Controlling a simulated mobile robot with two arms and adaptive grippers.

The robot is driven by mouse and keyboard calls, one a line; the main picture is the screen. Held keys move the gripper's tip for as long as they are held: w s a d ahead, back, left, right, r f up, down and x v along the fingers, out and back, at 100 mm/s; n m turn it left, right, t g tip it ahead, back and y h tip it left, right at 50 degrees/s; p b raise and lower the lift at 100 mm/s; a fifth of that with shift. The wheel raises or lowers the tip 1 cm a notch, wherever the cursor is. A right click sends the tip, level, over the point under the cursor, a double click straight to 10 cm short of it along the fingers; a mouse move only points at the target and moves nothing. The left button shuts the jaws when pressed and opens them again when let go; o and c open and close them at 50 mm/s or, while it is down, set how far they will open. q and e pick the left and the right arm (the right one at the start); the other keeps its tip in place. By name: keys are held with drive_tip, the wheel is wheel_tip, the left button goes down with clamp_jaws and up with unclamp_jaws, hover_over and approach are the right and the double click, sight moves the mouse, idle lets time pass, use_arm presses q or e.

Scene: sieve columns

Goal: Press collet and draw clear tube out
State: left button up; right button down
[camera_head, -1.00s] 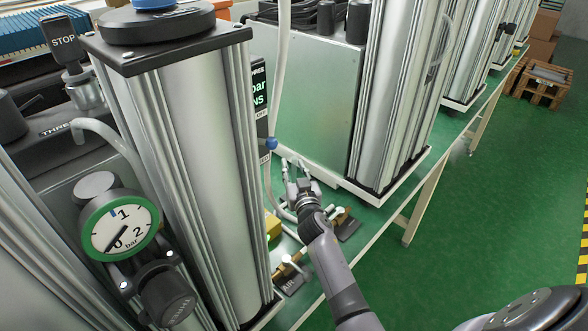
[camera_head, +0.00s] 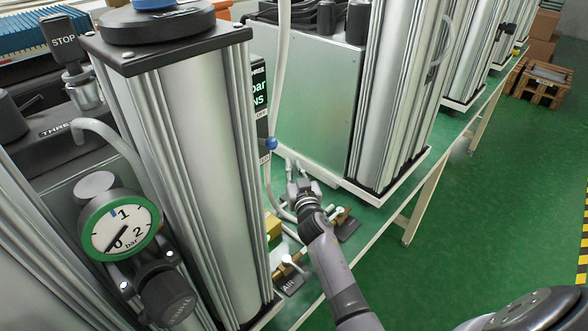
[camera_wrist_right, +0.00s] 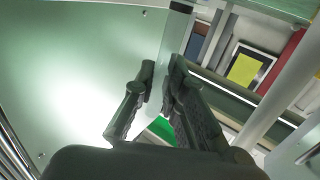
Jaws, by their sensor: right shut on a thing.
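A pale clear tube (camera_head: 281,70) comes down from the top of the head view to a blue fitting (camera_head: 271,143) beside the near column. Below the fitting, a pale tube continues down and curves towards the table. Whether the blue fitting is the collet I cannot tell. My right gripper (camera_head: 294,172) is just right of and below the fitting, with its fingers pointing away from me. In the wrist view its fingers (camera_wrist_right: 160,75) are close together. My left gripper is not in view.
The near silver column (camera_head: 205,150) with its pressure gauge (camera_head: 120,225) stands left of my right arm. A grey-green panel (camera_head: 310,110) and another column (camera_head: 392,100) stand beyond. Brass valves, one with an AIR tag (camera_head: 289,284), lie low near the table edge.

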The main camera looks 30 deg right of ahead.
drive_tip(key=shift+r, duration=0.3)
idle(0.5)
drive_tip(key=shift+r+p, duration=2.9)
drive_tip(key=shift+p, duration=0.05)
